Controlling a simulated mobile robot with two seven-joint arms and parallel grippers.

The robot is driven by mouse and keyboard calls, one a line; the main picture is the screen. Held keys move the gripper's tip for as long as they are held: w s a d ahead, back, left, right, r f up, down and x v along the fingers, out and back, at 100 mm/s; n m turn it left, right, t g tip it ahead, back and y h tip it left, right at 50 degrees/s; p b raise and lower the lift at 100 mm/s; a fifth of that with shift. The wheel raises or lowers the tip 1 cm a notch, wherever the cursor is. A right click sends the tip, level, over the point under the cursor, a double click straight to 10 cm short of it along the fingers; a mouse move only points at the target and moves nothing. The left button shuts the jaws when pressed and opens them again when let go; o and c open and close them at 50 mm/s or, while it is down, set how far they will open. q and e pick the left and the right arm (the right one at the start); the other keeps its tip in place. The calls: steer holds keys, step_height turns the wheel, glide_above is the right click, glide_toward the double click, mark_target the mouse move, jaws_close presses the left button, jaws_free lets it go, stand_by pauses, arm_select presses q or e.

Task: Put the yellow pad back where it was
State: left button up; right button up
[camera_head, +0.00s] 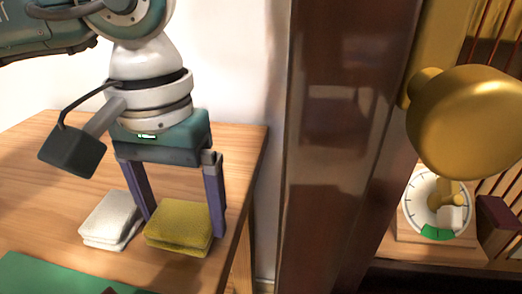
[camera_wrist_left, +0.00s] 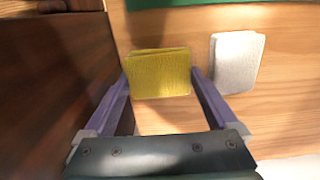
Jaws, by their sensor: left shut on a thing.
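The yellow pad (camera_head: 180,228) is a folded, soft-looking pad at the right end of the wooden table. My left gripper (camera_head: 184,224) points down with its two purple fingers on either side of the pad, shut on it. In the left wrist view, the yellow pad (camera_wrist_left: 160,73) sits between the fingertips of the left gripper (camera_wrist_left: 160,80). The pad is on or very close to the tabletop; I cannot tell which. My right gripper is not in view.
A white pad (camera_head: 111,220) lies just left of the yellow pad. A green mat (camera_head: 45,275) lies at the table's front. A dark brown post (camera_head: 335,150) stands right of the table. A brass knob (camera_head: 466,120) and a dial (camera_head: 436,200) are farther right.

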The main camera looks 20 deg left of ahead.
mark_target(183, 214)
arm_select(q)
steer(key=shift+f, duration=0.35)
steer(key=shift+f, duration=0.1)
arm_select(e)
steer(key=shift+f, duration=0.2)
arm_select(q)
steer(key=shift+f, duration=0.1)
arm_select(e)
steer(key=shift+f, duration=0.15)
arm_select(q)
steer(key=o, duration=0.8)
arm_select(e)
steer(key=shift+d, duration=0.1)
arm_select(q)
steer(key=shift+o, duration=0.2)
steer(key=shift+r, duration=0.4)
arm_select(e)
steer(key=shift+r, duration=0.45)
arm_select(q)
step_height(183, 214, up, 12)
steer(key=p, duration=0.2)
steer(key=shift+f, duration=0.15)
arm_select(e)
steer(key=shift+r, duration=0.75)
